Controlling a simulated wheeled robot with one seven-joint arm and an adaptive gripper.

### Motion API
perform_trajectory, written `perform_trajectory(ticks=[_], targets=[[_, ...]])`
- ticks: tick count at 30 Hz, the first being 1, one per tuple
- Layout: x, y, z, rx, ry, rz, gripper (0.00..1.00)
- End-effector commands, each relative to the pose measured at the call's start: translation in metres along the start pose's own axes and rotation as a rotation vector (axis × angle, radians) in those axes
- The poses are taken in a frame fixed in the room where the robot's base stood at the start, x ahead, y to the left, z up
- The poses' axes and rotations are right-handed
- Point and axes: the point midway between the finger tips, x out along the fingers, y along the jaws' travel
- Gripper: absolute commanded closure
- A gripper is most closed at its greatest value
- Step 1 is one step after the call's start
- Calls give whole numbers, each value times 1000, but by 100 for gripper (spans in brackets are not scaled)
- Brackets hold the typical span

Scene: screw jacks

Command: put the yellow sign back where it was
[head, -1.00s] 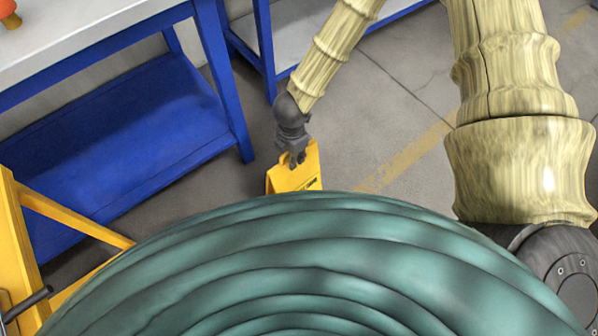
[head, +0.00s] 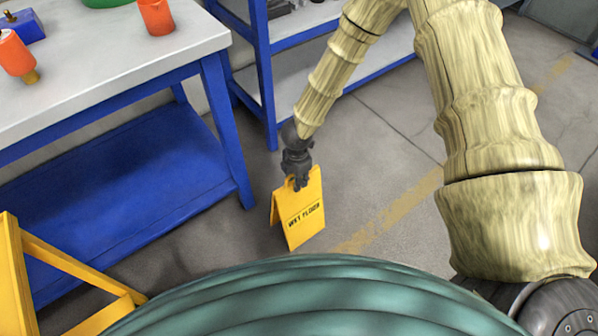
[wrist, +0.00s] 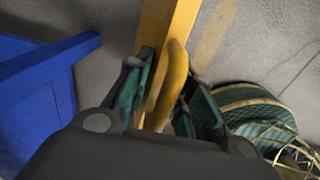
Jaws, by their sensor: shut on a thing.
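The yellow sign (head: 303,214) is a folding A-shaped board with dark "WET FLOOR" lettering, seen in the head view right of the blue workbench. My gripper (head: 299,183) is shut on its top handle from above. The sign hangs nearly upright, slightly tilted; whether its lower edge touches the floor I cannot tell. In the wrist view the yellow handle (wrist: 173,80) sits between the two fingers of my gripper (wrist: 165,108).
A blue shelf unit (head: 262,75) is behind. A yellow frame (head: 20,270) stands at lower left. Grey floor right of the sign is clear.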

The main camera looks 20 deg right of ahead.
Motion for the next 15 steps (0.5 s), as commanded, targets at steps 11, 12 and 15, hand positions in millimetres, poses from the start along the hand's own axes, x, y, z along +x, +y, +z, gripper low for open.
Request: perform_trajectory(ticks=[11,12,15], targets=[[5,38,38,2,1,1,100],[5,40,39,2,1,1,100],[6,41,41,-1,0,0,100]])
